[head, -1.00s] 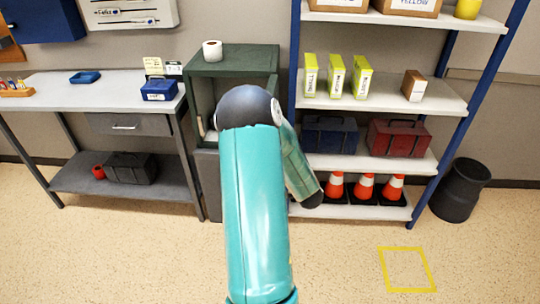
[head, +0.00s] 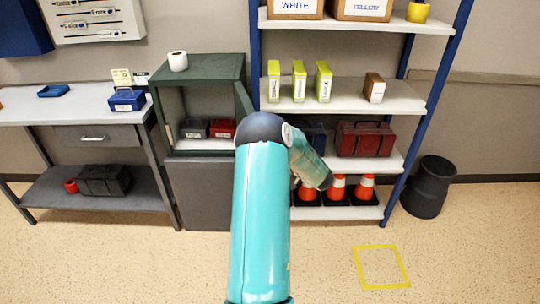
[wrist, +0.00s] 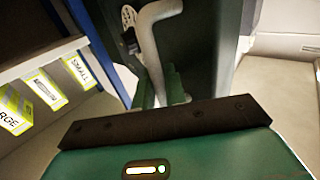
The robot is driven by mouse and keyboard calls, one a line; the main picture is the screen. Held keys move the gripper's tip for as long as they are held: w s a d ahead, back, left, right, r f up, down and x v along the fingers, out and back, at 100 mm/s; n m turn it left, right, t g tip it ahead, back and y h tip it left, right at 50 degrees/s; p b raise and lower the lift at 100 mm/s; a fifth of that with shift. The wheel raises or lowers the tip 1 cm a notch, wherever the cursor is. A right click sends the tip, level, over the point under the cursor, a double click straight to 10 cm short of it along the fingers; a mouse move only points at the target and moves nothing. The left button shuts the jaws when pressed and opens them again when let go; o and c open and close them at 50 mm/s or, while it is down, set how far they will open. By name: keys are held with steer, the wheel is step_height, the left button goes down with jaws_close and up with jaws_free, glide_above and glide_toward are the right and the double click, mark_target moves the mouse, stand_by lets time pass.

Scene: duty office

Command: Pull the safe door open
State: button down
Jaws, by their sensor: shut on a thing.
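The green safe (head: 200,68) stands on a grey cabinet, left of the shelf rack. Its front is open to view and its door (head: 243,103) stands swung out at the right side, seen nearly edge-on. My arm hides the door's lower part in the head view. In the wrist view the dark green door (wrist: 228,40) carries a pale curved handle (wrist: 151,45). My gripper (wrist: 170,88) is shut on this handle; its fingers are partly hidden by its own body. The gripper is hidden behind my arm in the head view.
Inside the safe are a dark box (head: 194,129) and a red box (head: 222,129). A paper roll (head: 178,61) stands on top. The shelf rack (head: 400,95) is close to the door's right. A workbench (head: 70,108) is at left; the front floor is clear.

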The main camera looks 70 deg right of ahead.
steer(key=shift+s+d+y, duration=0.3)
steer(key=shift+s+d, duration=0.1)
steer(key=shift+s, duration=0.1)
steer(key=c, duration=1.6)
jaws_free()
steer(key=shift+w, duration=0.1)
steer(key=shift+o, duration=0.2)
steer(key=v, duration=1.3)
steer(key=shift+s, duration=0.4)
steer(key=shift+a+f, duration=0.1)
